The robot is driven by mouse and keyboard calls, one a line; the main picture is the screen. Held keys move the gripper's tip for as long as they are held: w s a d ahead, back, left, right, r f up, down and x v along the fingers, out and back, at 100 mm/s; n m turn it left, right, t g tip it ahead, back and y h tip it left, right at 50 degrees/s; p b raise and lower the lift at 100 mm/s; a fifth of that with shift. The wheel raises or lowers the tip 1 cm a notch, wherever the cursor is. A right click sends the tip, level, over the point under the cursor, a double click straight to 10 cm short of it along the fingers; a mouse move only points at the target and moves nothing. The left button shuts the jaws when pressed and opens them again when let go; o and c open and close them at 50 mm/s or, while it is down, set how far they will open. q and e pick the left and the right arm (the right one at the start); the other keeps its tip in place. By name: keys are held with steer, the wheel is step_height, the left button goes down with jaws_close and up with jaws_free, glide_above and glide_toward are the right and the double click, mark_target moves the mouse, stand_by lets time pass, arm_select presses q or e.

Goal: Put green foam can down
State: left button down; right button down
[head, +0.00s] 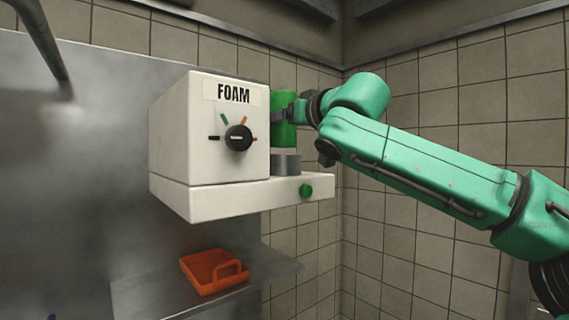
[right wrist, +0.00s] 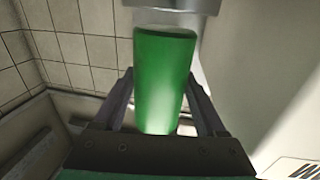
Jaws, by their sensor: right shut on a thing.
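The green foam can (head: 284,106) is upright beside the white foam machine (head: 210,135), above the grey round seat (head: 287,164) on the machine's base ledge. My right gripper (head: 284,115) reaches in from the right and is shut on the can. In the right wrist view the can (right wrist: 163,80) sits between the two fingers of the gripper (right wrist: 163,100), and its far end is close to the grey metal seat (right wrist: 175,6). I cannot tell whether it touches the seat. My left gripper is not in view.
The machine has a dial (head: 238,138) and a green button (head: 306,191). An orange tray (head: 214,270) lies on a metal shelf (head: 145,295) below. Tiled walls (head: 420,90) stand close behind and to the right. A pipe (head: 42,40) hangs at the upper left.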

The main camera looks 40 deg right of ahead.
mark_target(290, 144)
steer(key=f, duration=0.3)
steer(key=f+b, duration=0.1)
steer(key=shift+s+a+f, duration=0.2)
steer(key=shift+a+f, duration=0.05)
steer(key=shift+f, duration=0.25)
steer(key=shift+d, duration=0.2)
steer(key=shift+c, duration=1.2)
jaws_free()
steer(key=shift+o, duration=1.2)
steer(key=shift+w+a, duration=0.1)
steer(key=shift+w, duration=0.05)
